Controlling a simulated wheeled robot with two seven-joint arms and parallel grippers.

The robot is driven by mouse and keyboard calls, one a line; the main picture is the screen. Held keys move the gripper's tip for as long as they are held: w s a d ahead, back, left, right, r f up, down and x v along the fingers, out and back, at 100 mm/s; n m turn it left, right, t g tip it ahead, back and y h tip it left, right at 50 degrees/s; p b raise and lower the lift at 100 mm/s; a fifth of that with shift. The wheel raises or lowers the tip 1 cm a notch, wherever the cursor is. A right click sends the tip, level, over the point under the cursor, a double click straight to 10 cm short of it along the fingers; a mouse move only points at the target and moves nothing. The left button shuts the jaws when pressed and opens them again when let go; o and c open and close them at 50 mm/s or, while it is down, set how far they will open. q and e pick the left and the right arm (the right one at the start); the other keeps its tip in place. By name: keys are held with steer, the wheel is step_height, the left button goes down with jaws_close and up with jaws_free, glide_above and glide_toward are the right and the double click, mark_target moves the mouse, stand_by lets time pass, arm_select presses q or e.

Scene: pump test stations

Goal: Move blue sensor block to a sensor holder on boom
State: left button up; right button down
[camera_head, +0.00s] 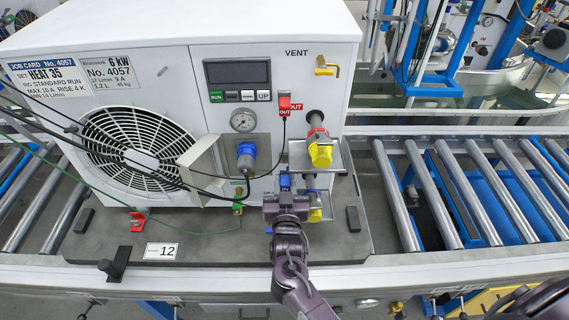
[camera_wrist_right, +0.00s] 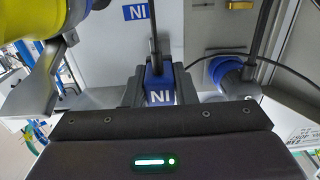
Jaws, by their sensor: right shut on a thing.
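The blue sensor block (camera_head: 285,181) shows just beyond my right gripper (camera_head: 286,202), in front of the white unit's lower right side. No sensor holder on a boom can be clearly made out. My left gripper is not in view.
The white unit (camera_head: 120,30) stands on a grey pallet (camera_head: 200,240) on a roller conveyor (camera_head: 470,190). Yellow-capped pipe (camera_head: 320,154), blue-capped fitting (camera_head: 246,156) and red OUT block (camera_head: 284,101) are close by. Black and green cables cross the front. The rollers at right are clear.

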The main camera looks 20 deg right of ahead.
steer(key=shift+s+a, duration=0.1)
steer(key=shift+s, duration=0.15)
steer(key=shift+s, duration=0.15)
steer(key=s+d+r+n+y+b, duration=0.1)
steer(key=s+r, duration=0.3)
steer(key=s, duration=0.4)
steer(key=s+d+r+n+y, duration=0.1)
steer(key=s+r+y, duration=0.3)
steer(key=s, duration=0.5)
steer(key=shift+d+r+n+t+b, duration=0.3)
steer(key=shift+d+r+n+b, duration=0.1)
steer(key=shift+r+n, duration=0.25)
steer(key=shift+s, duration=0.1)
